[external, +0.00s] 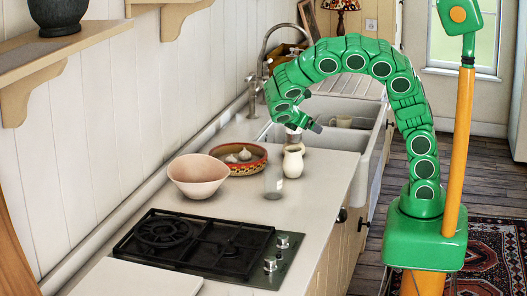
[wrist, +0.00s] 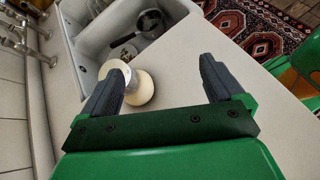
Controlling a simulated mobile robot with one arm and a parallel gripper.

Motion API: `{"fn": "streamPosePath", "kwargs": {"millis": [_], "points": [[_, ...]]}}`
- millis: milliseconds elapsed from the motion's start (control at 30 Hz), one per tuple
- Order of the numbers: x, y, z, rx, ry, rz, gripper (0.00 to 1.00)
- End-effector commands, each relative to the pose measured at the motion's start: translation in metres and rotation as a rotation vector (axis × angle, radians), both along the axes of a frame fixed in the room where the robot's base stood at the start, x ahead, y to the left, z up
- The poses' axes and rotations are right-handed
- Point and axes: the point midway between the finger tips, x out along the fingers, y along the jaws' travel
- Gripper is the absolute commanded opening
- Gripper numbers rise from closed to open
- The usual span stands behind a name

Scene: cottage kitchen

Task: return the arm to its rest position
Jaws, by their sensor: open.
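My green arm rises from its base and arches over the counter in the external view. My gripper (external: 305,127) hangs at the arm's end, above the counter near the sink. In the wrist view my gripper (wrist: 163,68) has its two dark fingers spread wide, with nothing held between them.
A pink bowl (external: 197,178), a patterned dish (external: 255,167), a clear glass (external: 273,184) and a black hob (external: 190,243) occupy the counter. A patterned rug (external: 495,250) covers the floor.

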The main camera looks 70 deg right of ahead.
Motion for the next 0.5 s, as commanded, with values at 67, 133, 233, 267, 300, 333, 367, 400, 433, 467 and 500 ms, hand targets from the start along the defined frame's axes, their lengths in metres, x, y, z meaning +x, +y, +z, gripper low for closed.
{"fn": "streamPosePath", "kwargs": {"millis": [67, 133, 233, 267, 300, 333, 367, 400, 433, 467, 500], "points": [[-0.022, 0.002, 0.004, 0.030, -0.058, -0.074, 0.95], [-0.041, 0.006, 0.005, 0.054, -0.103, -0.140, 0.95], [-0.069, 0.012, 0.006, 0.089, -0.163, -0.235, 0.95], [-0.076, 0.015, 0.006, 0.098, -0.180, -0.262, 0.95], [-0.086, 0.019, 0.006, 0.112, -0.202, -0.301, 0.95], [-0.094, 0.021, 0.006, 0.123, -0.218, -0.328, 0.95], [-0.101, 0.025, 0.006, 0.133, -0.235, -0.356, 0.95], [-0.111, 0.029, 0.006, 0.147, -0.256, -0.394, 0.95], [-0.119, 0.032, 0.006, 0.156, -0.269, -0.421, 0.95], [-0.127, 0.036, 0.005, 0.166, -0.281, -0.450, 0.95], [-0.137, 0.041, 0.005, 0.178, -0.297, -0.485, 0.95]]}}
